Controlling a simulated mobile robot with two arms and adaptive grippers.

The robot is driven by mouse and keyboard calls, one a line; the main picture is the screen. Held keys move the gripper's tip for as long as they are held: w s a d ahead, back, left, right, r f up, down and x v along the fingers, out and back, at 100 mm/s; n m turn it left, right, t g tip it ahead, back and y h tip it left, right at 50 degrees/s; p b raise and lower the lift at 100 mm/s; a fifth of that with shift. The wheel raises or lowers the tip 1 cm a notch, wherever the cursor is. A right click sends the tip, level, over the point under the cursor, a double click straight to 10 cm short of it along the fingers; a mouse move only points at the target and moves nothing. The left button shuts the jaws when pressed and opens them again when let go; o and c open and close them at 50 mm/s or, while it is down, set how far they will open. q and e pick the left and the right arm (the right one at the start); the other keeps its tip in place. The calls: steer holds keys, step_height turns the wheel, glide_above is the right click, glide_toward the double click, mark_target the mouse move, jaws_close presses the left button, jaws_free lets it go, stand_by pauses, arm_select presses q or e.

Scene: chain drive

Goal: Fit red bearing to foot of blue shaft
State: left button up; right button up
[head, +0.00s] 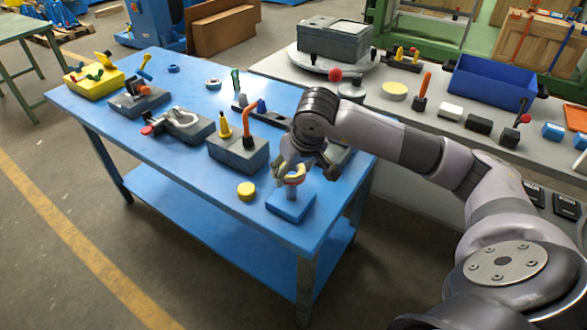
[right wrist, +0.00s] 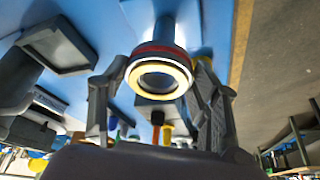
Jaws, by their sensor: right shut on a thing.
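The red bearing (right wrist: 160,51), a ring with a red side and a pale yellow face, is between the fingers of my right gripper (right wrist: 158,82). In the head view my right gripper (head: 293,171) points down at the table's front right corner, shut on the bearing (head: 293,180). Right below it, a short upright post stands on a blue block (head: 291,206). In the right wrist view a blue shaft (right wrist: 165,28) shows behind the ring, roughly in line with it. I cannot tell whether the ring is around the shaft or just off its end. My left gripper is out of view.
The blue table (head: 180,197) has a yellow disc (head: 247,191) left of the block. A grey fixture (head: 238,153) with a yellow cone stands behind it. A grey side table (head: 440,117) with a blue bin (head: 492,83) is at the right. The front table edge is close.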

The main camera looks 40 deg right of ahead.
mark_target(294, 190)
stand_by(1.0)
steer(key=shift+b, duration=0.7)
stand_by(0.5)
steer(key=shift+f+b, duration=3.45)
steer(key=shift+f, duration=0.2)
steer(key=o, duration=1.5)
steer(key=shift+o, duration=0.2)
steer(key=v, duration=1.2)
steer(key=shift+s, duration=0.1)
